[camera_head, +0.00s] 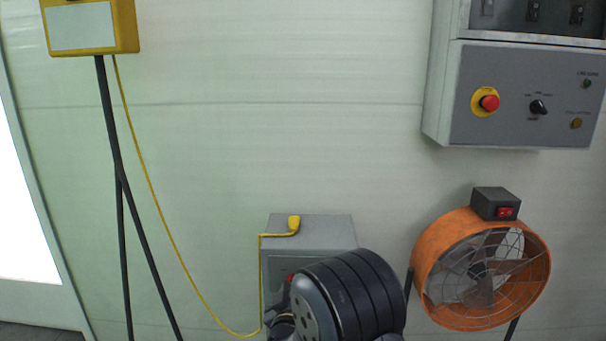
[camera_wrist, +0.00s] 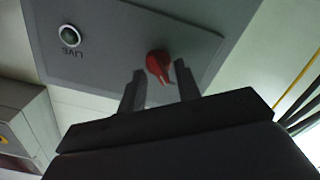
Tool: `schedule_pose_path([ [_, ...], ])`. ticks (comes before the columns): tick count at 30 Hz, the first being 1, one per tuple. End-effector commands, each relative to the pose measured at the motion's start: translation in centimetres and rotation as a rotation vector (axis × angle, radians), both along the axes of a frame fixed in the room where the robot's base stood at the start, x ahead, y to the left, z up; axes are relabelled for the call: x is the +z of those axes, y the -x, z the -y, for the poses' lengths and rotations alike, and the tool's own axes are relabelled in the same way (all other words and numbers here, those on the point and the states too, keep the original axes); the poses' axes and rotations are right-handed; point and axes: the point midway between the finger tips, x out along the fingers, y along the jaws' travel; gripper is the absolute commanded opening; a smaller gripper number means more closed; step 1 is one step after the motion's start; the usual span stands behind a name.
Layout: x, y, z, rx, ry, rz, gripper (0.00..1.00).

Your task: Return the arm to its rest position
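My gripper (camera_wrist: 160,72) shows in the wrist view with its two dark fingers spread apart. A red rotary knob (camera_wrist: 157,63) on a grey panel (camera_wrist: 110,35) appears between the fingertips, with gaps on both sides. I cannot tell how far beyond the tips it lies. In the head view my dark ribbed arm is at the bottom centre, in front of a grey box (camera_head: 315,224) by the wall. A bit of the red knob (camera_head: 290,277) shows at the arm's left edge. The fingers are hidden there.
A yellow plug (camera_head: 293,226) and cable (camera_head: 160,215) run from the grey box to a yellow box (camera_head: 90,27) on a black stand (camera_head: 118,165). An orange fan (camera_head: 432,258) stands right of my arm, below a wall control cabinet (camera_head: 520,95). A round lamp (camera_wrist: 70,36) marked LIVE is beside the knob.

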Motion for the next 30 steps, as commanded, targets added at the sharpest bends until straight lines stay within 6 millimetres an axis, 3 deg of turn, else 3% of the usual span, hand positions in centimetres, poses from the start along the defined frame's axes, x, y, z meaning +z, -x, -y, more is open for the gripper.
schedule_pose_path([
  [30, -0.04, 0.05, 0.49, -0.001, -0.866, 0.032, 0.32],
])
